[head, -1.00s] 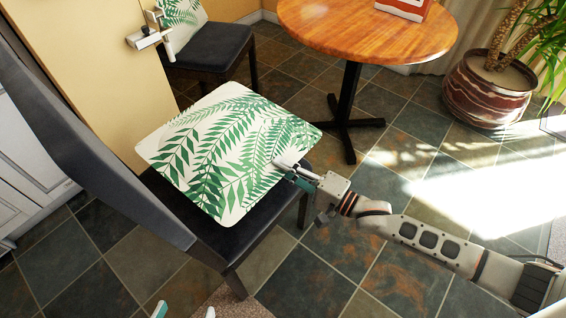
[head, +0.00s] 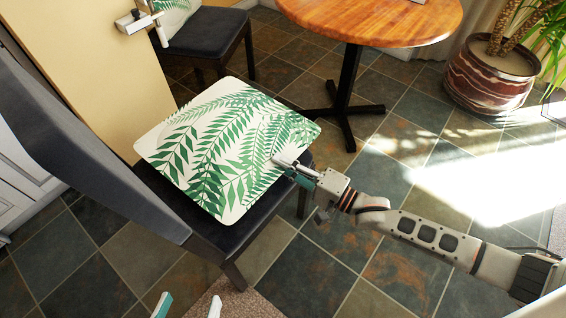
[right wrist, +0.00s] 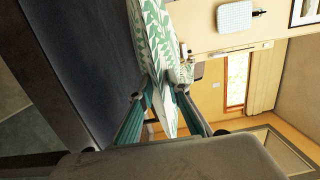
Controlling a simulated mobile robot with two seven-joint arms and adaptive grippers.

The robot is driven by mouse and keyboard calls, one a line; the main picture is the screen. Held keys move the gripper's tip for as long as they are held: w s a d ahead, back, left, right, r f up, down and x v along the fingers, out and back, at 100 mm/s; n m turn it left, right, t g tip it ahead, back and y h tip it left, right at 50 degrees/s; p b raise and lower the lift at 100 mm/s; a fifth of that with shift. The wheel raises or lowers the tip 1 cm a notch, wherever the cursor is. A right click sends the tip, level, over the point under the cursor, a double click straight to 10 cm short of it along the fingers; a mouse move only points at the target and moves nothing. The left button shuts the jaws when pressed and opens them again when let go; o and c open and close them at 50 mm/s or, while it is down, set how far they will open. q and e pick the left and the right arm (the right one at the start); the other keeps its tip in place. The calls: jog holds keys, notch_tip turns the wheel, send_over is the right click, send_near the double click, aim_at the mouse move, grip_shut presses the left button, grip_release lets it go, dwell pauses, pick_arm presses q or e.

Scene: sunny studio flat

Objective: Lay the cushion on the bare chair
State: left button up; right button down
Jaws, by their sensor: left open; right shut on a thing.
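The cushion (head: 230,140), white with green fern leaves, is over the dark seat (head: 257,216) of the near chair (head: 90,150). It covers most of the seat and sticks out past its far side. My right gripper (head: 290,168) is shut on the cushion's right edge. In the right wrist view, the cushion (right wrist: 158,50) is edge-on between the fingers (right wrist: 158,92), and the dark seat (right wrist: 85,60) is close on its left. I cannot tell whether cushion and seat touch. My left gripper (head: 188,307) is open and empty at the bottom edge; only its fingertips show.
A second dark chair (head: 210,32) with a similar leafy cushion (head: 172,17) stands behind a yellow panel (head: 100,60). A round wooden table (head: 375,20) is at the back, with a potted plant (head: 490,75) at the right. The tiled floor right of the near chair is clear.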

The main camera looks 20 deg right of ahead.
pick_arm(q)
jog(key=shift+s+a+f+g, duration=0.15)
jog(key=shift+s+f+g, duration=0.2)
jog(key=shift+f, duration=0.3)
pick_arm(e)
jog(key=shift+f, duration=0.35)
jog(key=c, duration=1.8)
grip_release()
jog(key=shift+c, duration=0.2)
jog(key=shift+f, duration=0.2)
pick_arm(q)
jog(key=shift+r, duration=0.1)
pick_arm(e)
jog(key=v, duration=1.2)
jog(key=shift+r, duration=0.2)
